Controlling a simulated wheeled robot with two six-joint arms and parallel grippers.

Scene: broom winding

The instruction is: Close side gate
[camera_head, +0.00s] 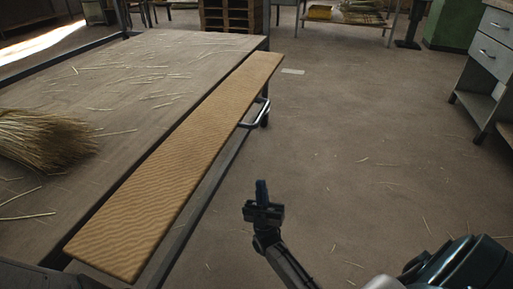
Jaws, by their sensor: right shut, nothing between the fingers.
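The side gate (185,160) is a long light-wood board with a wavy grain, lying along the right side of the bench. A dark gap shows between it and the bench top (150,60). A metal handle (262,112) sticks out from its right edge near the far end. My right gripper (262,190) is shut and empty, over the floor to the right of the gate, nearer than the handle and apart from both. My left gripper is not in view.
A straw bundle (40,138) and loose straws lie on the bench. A grey drawer cabinet (490,55) and a green cabinet (452,25) stand at the right. The floor (370,120) between is open, with scattered straws.

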